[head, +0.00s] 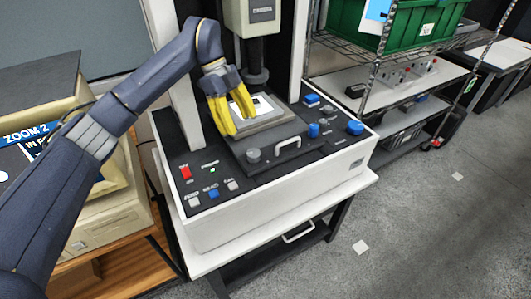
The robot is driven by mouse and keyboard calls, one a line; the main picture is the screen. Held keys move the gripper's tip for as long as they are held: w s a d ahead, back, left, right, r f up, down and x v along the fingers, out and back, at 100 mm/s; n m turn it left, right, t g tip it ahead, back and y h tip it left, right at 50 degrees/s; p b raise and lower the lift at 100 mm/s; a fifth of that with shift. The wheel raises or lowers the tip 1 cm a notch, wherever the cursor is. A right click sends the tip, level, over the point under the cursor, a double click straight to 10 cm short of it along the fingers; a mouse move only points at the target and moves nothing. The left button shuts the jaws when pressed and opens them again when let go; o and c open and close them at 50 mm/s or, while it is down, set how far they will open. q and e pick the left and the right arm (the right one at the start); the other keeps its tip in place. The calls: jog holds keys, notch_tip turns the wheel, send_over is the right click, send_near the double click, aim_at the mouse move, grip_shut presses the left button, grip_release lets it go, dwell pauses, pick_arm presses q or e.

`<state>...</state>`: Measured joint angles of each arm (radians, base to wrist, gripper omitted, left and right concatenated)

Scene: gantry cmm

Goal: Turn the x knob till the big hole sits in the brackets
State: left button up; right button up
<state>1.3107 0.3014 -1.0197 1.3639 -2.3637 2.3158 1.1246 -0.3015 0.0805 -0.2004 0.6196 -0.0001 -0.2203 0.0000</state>
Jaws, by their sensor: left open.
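A white and black measuring machine (300,190) stands on a white table. Its stage (268,137) carries a bright plate (263,104), partly hidden behind my left gripper. Blue knobs (355,128) (313,130) sit at the right of the deck, and a grey knob (253,155) is at the front of the stage. I cannot read which is the x knob. My left gripper (240,126) has yellow fingers, is open and hangs over the left of the stage, away from the blue knobs. The big hole and the brackets cannot be made out. My right gripper is not in view.
A monitor (30,132) reading "ZOOM 2" is at left, mostly hidden by my left arm. A column with a lens (257,62) rises behind the stage. The front panel has a red switch (185,172) and several buttons. A wire shelf with a green crate (345,22) stands right.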

aim_at(253, 152)
pick_arm(q)
jog(key=x, duration=0.7)
jog(key=w+x, duration=0.1)
jog(key=x, duration=0.3)
jog(key=shift+f, duration=0.5)
jog(key=shift+c, duration=0.2)
jog(key=c, duration=1.2)
